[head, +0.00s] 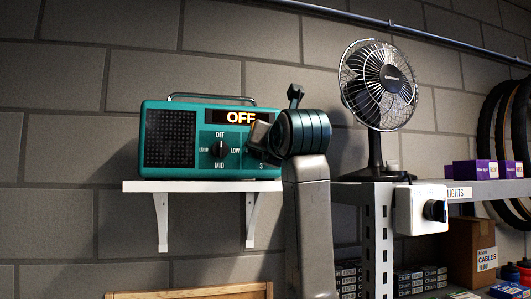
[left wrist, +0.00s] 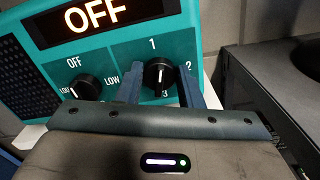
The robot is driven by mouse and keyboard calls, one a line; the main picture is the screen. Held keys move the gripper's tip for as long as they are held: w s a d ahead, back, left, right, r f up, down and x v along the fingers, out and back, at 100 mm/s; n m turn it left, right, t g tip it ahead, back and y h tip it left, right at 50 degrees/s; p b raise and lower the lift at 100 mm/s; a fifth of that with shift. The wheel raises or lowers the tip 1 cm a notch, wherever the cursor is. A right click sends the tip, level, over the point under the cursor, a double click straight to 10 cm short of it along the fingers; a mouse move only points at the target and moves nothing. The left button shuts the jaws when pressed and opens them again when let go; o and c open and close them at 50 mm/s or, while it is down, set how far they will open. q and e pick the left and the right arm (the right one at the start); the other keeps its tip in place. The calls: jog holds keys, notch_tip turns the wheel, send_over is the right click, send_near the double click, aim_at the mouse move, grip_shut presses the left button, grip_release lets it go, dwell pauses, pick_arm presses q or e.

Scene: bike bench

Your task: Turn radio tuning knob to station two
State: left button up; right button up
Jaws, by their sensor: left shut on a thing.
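The teal radio (head: 155,172) stands on a white wall shelf, and its display (head: 241,117) reads OFF. In the left wrist view, the black tuning knob (left wrist: 158,72) has 1 above it, 2 to its right and 3 below it. My left gripper (left wrist: 160,85) is shut on this knob, with one blue finger on each side. In the head view, my left gripper (head: 260,138) hides the tuning knob. My right gripper is not in view.
A second black knob (head: 219,149), labelled OFF, LOW, MID and LOUD, sits left of the tuning knob. The white shelf (head: 150,186) ends just right of the radio. A black fan (head: 378,85) and a white switch box (head: 420,209) are on the metal rack to the right.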

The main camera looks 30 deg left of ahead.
pick_arm(q)
jog(key=shift+w+d+f+m+b, duration=0.1)
jog(key=shift+m+b, duration=0.85)
jog(key=shift+m, duration=1.4)
jog(key=shift+w+f+m+b, duration=0.1)
jog(key=shift+m+b, duration=0.85)
jog(key=shift+m, duration=1.35)
jog(key=shift+d+f+m+b, duration=0.1)
jog(key=shift+m+b, duration=0.85)
jog(key=shift+m, duration=1.7)
jog(key=o, duration=1)
jog(key=shift+c, duration=0.2)
